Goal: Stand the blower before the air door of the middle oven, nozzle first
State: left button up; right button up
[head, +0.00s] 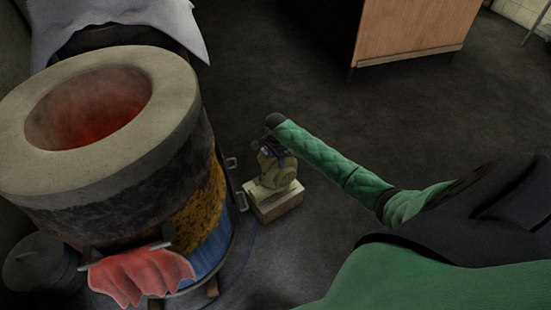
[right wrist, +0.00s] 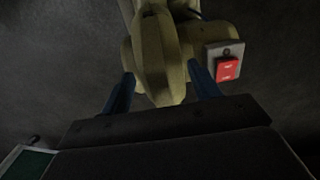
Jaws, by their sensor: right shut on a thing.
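The beige blower (head: 275,172) is on a pale wooden base (head: 277,206), just right of the large barrel oven (head: 150,190) with a glowing red mouth. My right gripper (head: 274,148) is at the top of the blower. In the right wrist view the blue fingers of the right gripper (right wrist: 162,88) are on both sides of the blower's rounded body (right wrist: 160,55), and a red switch (right wrist: 228,68) shows on it. I cannot tell whether the base touches the floor or where the nozzle points. Metal handles (head: 232,162) show on the oven's right side; the air door is not clear. My left gripper is not in view.
A red cloth (head: 140,272) hangs at the oven's front. A white cloth (head: 120,22) lies over another dark object behind it. A wooden cabinet (head: 410,28) stands at the back. The dark floor (head: 300,75) between cabinet and blower is clear.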

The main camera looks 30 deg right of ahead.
jog(key=shift+w, duration=0.2)
dwell(0.3)
jog(key=shift+f, duration=0.2)
jog(key=o, duration=1.6)
jog(key=shift+s, duration=0.1)
jog(key=shift+s+a+f, duration=0.1)
jog(key=shift+s+f, duration=0.15)
jog(key=shift+f, duration=0.15)
notch_tip(320, 180, up, 8)
jog(key=shift+w+r+p, duration=0.15)
jog(key=shift+p, duration=0.45)
